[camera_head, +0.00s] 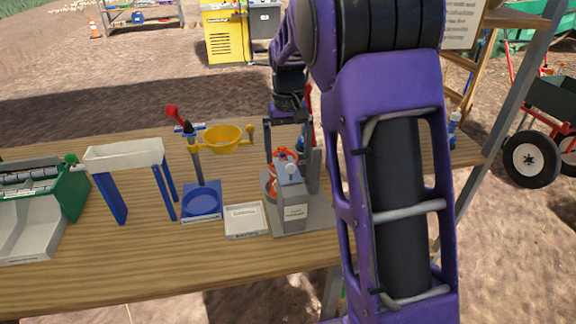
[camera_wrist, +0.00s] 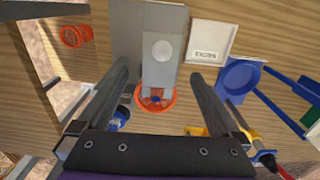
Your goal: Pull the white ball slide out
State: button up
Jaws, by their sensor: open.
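The white ball (camera_head: 291,170) sits on the grey block (camera_head: 292,200) of a small grey device on the wooden table. In the wrist view the white ball (camera_wrist: 163,49) shows as a round knob on a light grey slide (camera_wrist: 160,18). My gripper (camera_wrist: 159,75) is open and empty. Its fingers point down at the device, one on each side of the slide, with the ball just beyond the fingertips in the picture. Whether they touch anything I cannot tell. An orange ring (camera_wrist: 156,110) lies at the near end of the slide, between the fingers.
A white tray (camera_head: 245,232), a blue stand (camera_head: 201,215) and a yellow bowl (camera_head: 224,137) stand left of the device. A white trough (camera_head: 124,154) and green-and-grey machine (camera_head: 70,190) are farther left. The table's front is clear.

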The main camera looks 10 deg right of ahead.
aim_at(293, 188)
jog(key=shift+f, duration=2.1)
jog(key=shift+c, duration=0.2)
jog(key=c, duration=1.4)
jog(key=shift+o, duration=0.2)
jog(key=shift+s+b, duration=0.85)
jog(key=shift+s, duration=1.7)
jog(key=o, duration=1.4)
jog(key=shift+s, duration=0.1)
jog(key=shift+r, duration=0.15)
